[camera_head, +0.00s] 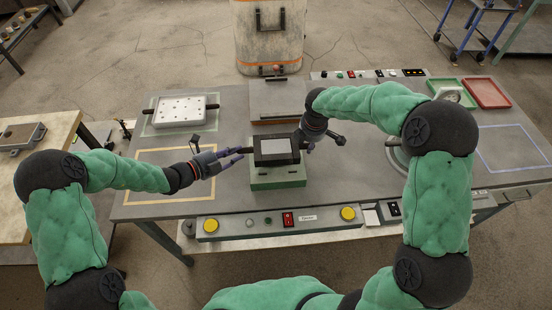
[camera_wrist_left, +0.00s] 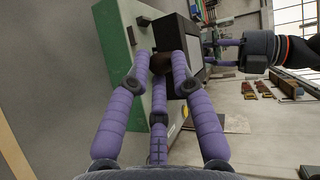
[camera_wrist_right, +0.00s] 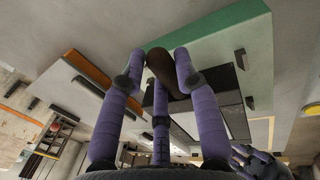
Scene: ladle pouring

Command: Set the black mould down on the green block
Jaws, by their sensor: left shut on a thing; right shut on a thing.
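The black mould (camera_head: 276,150), with a pale grey top face, is held level over the back part of the green block (camera_head: 278,184). Whether it touches the block or hangs just above, I cannot tell. My left gripper (camera_head: 243,152) is shut on the mould's left handle; the dark handle shows between the purple fingers in the left wrist view (camera_wrist_left: 160,63). My right gripper (camera_head: 308,146) is shut on the right handle, whose brown grip shows in the right wrist view (camera_wrist_right: 163,68). The green block also shows in the left wrist view (camera_wrist_left: 116,45).
A grey slab (camera_head: 276,97) stands right behind the mould. A white tray with holes (camera_head: 180,111) lies at back left. A yellow outline (camera_head: 168,202) marks bare table at left. A control panel (camera_head: 282,222) runs along the front edge. Green and red trays (camera_head: 487,93) stand at back right.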

